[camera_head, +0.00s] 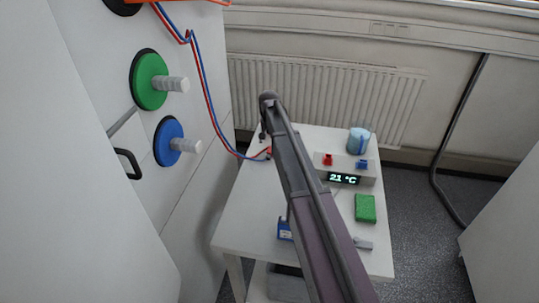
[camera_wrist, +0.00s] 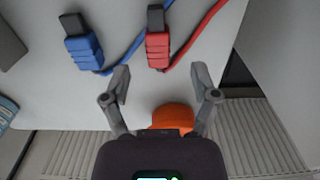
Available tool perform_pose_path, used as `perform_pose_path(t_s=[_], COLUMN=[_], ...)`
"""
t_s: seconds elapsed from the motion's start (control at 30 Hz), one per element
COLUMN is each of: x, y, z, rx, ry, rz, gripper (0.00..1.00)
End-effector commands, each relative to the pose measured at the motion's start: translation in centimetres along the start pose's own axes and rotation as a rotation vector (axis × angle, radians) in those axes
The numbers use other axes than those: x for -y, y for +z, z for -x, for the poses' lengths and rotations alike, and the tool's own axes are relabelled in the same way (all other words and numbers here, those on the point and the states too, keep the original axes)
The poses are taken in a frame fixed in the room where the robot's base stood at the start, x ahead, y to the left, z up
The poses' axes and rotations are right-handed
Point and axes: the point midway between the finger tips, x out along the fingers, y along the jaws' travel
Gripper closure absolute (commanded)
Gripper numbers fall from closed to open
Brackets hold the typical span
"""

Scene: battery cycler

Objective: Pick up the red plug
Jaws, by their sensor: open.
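The red plug (camera_wrist: 157,50) lies on the white table, its dark tip toward the top of the wrist view and its red cable running off to the upper right. My gripper (camera_wrist: 160,78) is open and empty. Its two fingertips lie below the red plug in the wrist view, one toward each side, with the plug's body just beyond the gap. The blue plug (camera_wrist: 83,48) lies to the left with its own blue cable. In the head view my arm covers much of the table's middle, and the plugs are hard to make out there.
On the table (camera_head: 245,215) stand a display box (camera_head: 344,178) reading 21 °C with red and blue connectors, a light-blue cup (camera_head: 358,141) and a green block (camera_head: 365,208). A cabinet (camera_head: 195,185) stands left. An orange object (camera_wrist: 172,117) shows between my fingers.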

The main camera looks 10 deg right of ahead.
Motion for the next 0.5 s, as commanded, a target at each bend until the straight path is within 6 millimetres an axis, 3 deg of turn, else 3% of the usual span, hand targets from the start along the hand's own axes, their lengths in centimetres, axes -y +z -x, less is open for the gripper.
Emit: perform_pose_path(t_s=[0.27, 0.5], x=[0.0, -0.1], y=[0.0, 0.0], z=[-0.1, -1.4], rx=[0.000, 0.000], ry=[0.000, 0.000], rz=[0.000, 0.000], gripper=[0.23, 0.23])
